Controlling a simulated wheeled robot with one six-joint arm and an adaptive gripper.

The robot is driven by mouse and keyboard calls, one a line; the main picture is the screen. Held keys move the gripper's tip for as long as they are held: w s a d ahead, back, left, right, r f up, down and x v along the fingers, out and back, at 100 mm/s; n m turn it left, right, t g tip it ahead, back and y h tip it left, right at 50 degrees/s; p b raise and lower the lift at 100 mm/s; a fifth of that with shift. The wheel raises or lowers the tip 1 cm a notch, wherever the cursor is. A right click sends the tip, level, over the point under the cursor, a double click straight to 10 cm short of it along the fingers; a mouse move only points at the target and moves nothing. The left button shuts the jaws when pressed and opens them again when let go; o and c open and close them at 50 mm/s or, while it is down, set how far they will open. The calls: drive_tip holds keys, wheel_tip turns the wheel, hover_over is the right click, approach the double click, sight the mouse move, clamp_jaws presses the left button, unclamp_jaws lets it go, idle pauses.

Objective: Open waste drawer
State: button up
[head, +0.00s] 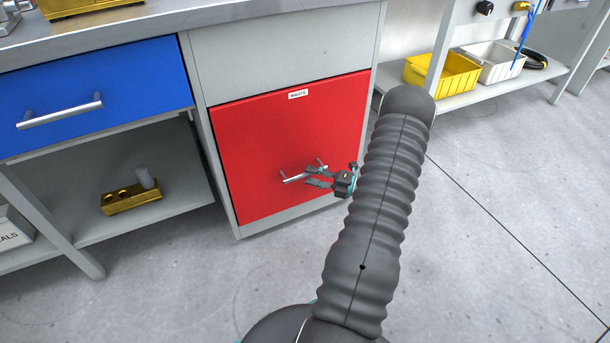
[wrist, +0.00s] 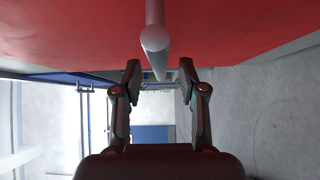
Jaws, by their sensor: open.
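The waste drawer (head: 285,130) is a red front with a small white label (head: 298,94) near its top edge. It looks shut, flush in the grey cabinet. Its silver bar handle (head: 300,174) sits low on the front. My gripper (head: 312,177) is at the handle, with its fingers reaching from the right. In the wrist view my gripper (wrist: 161,72) is open, with one finger on each side of the image. The handle (wrist: 156,38) shows at the top middle, its near end close to the gap between the fingertips. Whether the fingers touch it cannot be told.
A blue drawer (head: 95,95) with a bar handle is to the left. Below it a shelf holds a brass block (head: 131,198). A yellow bin (head: 442,76) and a white bin (head: 490,62) stand on a low shelf at right. The floor in front is clear.

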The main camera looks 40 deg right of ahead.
drive_tip(key=shift+x, duration=1.35)
drive_tip(key=shift+c, duration=0.2)
clamp_jaws()
